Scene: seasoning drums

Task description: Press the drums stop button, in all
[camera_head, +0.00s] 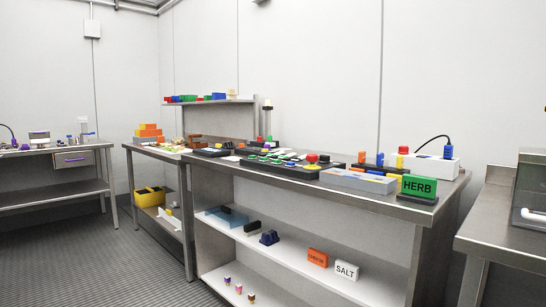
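Several red-topped controls stand on the metal workbench (455,184), and I cannot tell which one is the drums stop button. A red mushroom-shaped button (312,158) sits at the end of a dark control panel (287,167) with several green buttons. Another red-topped piece (404,150) stands farther right, by a white box with a blue plug and black cable. A small red piece (260,139) shows farther back on the bench. Labels on these controls are too small to read. Neither of my grippers is in view.
A green HERB sign (418,187) stands at the bench's front right corner. The shelf below holds an orange sign (318,257) and a white SALT sign (346,270). Another bench (505,243) stands at right. The floor (90,265) at left is clear.

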